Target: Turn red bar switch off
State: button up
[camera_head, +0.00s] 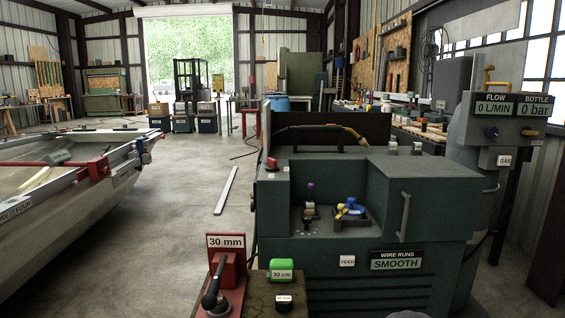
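A small red switch-like piece (272,163) sits at the left front corner of the top of the dark green machine cabinet (420,200). It is too small to tell whether it is a bar switch or which way it is set. A larger red stand (230,284) with a black-knobbed lever (212,298) and a "30 mm" label is at the bottom, left of centre. I cannot tell which red piece is the bar switch. My gripper is not in view.
The cabinet bears a "WIRE RUNS SMOOTH" sign (396,260) and a FEED label (347,261). A gas post (488,130) reads zero. A metal boat (70,195) stands left; the floor between is mostly clear.

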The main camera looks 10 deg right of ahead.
aim_at(273, 164)
jog(key=z, duration=1.8)
jog(key=i, duration=1.55)
jog(key=u, duration=1)
